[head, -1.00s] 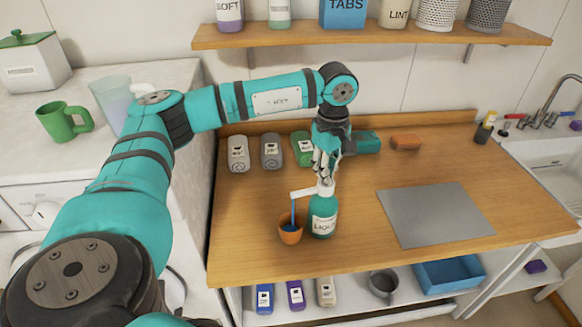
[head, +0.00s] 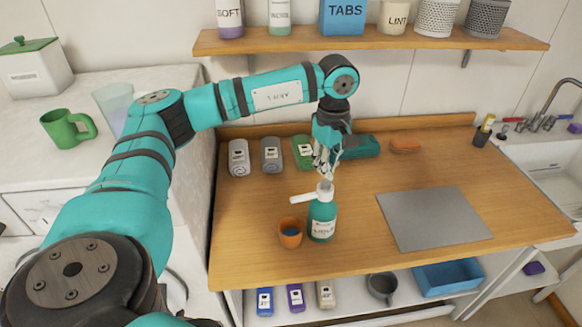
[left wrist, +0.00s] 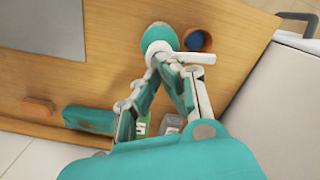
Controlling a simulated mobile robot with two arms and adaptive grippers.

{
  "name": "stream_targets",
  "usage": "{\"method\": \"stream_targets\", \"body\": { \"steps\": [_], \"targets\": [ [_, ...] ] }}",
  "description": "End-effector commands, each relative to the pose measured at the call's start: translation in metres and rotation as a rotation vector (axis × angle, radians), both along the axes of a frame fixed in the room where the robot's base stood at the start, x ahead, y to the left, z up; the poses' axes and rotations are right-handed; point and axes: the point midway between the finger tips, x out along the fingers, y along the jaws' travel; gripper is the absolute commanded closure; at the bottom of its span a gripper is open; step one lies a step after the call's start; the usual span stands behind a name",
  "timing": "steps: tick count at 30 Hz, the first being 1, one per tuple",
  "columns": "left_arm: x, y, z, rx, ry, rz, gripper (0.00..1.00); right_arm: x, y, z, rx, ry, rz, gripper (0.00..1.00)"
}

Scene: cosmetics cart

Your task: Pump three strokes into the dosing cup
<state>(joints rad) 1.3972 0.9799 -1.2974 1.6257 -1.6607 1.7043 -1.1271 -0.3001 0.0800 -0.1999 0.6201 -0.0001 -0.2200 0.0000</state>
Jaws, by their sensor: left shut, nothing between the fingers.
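The teal pump bottle (head: 322,222) with a white pump head stands upright on the wooden counter, its spout pointing left over the orange dosing cup (head: 290,235). Blue liquid shows inside the cup, and no stream falls from the spout. In the left wrist view the bottle (left wrist: 158,34) and the cup (left wrist: 197,41) stand side by side. My left gripper (head: 326,174) points down just above the pump head, fingers shut and empty; in the left wrist view its fingertips (left wrist: 164,58) are close to the pump head. I cannot tell whether they touch it. My right gripper is not in view.
An orange bar (head: 405,146) lies at the back. A shelf (head: 370,42) hangs above. A sink (head: 552,165) is at the right.

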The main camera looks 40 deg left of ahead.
Motion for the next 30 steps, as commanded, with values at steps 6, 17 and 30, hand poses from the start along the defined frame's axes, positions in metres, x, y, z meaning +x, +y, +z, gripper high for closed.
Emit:
{"method": "stream_targets", "body": {
  "steps": [6,17,30],
  "targets": [
    [0.0,0.0,0.0,0.0,0.0,0.0,1.0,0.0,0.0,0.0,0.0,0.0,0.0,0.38],
    [0.0,0.0,0.001,0.0,0.0,0.0,1.0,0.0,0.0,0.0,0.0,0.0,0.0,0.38],
    [0.0,0.0,0.038,0.0,-0.001,0.0,1.0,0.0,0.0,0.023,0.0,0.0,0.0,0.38]
  ]
}}
